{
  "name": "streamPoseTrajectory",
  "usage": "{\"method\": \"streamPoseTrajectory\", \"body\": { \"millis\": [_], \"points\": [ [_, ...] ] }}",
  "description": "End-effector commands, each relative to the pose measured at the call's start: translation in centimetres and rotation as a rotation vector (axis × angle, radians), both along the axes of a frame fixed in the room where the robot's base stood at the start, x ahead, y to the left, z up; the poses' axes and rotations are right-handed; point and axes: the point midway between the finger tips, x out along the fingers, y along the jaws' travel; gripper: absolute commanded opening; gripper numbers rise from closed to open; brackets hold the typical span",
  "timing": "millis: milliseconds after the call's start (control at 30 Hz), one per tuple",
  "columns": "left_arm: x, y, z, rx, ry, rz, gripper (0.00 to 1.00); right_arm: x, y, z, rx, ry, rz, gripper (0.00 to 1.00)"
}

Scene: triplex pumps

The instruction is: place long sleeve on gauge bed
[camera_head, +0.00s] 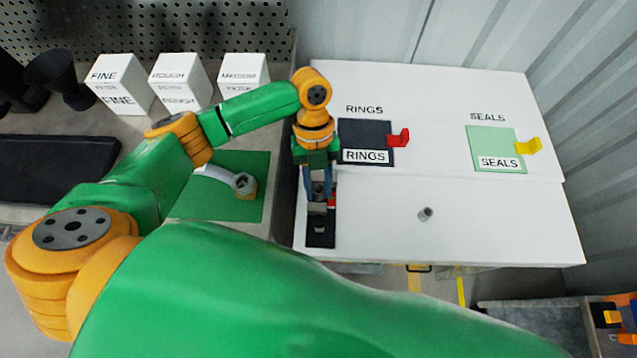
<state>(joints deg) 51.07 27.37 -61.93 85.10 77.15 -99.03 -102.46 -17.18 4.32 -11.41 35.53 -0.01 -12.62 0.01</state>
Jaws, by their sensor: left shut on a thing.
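My left gripper (319,196) points down at the left end of the white table, above a dark narrow bed (320,241), which looks like the gauge bed. It is shut on a small grey piece, probably the long sleeve (319,190), mostly hidden between the fingers. A grey round shape (319,225) shows on the bed just below the fingertips; I cannot tell whether it is part of the bed or a piece. A short grey sleeve (426,214) stands apart on the white table. My right gripper is not in view.
A dark RINGS tray (366,132) with a red tab and a green SEALS tray (488,143) with a yellow tab sit at the table's back. White filter boxes (182,82) and a green mat (222,207) are on the left bench. The white table's middle is mostly clear.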

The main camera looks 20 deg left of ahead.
Motion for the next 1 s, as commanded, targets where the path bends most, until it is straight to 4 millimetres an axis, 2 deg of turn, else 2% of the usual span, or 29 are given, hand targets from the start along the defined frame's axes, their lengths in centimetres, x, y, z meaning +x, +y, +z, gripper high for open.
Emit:
{"method": "streamPoseTrajectory", "body": {
  "millis": [167, 200, 300, 667, 767, 1000],
  "points": [
    [0.0, 0.0, -0.3, -0.001, 0.000, 0.000, 0.00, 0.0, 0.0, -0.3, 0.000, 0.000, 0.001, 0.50],
    [0.0, 0.0, -0.2, -0.001, 0.000, 0.000, 0.41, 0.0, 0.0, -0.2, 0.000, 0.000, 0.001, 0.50],
    [0.0, 0.0, -0.2, -0.001, 0.000, 0.000, 0.63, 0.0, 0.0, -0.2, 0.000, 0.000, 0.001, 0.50],
    [0.2, 0.0, 0.4, -0.001, -0.002, 0.001, 0.63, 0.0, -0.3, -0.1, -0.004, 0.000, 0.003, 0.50],
    [0.8, 0.3, 1.9, -0.002, -0.005, 0.001, 0.63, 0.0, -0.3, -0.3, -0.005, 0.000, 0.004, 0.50],
    [2.9, 1.3, 7.5, -0.003, -0.005, 0.002, 0.63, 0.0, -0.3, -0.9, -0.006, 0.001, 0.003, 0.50]
  ]
}}
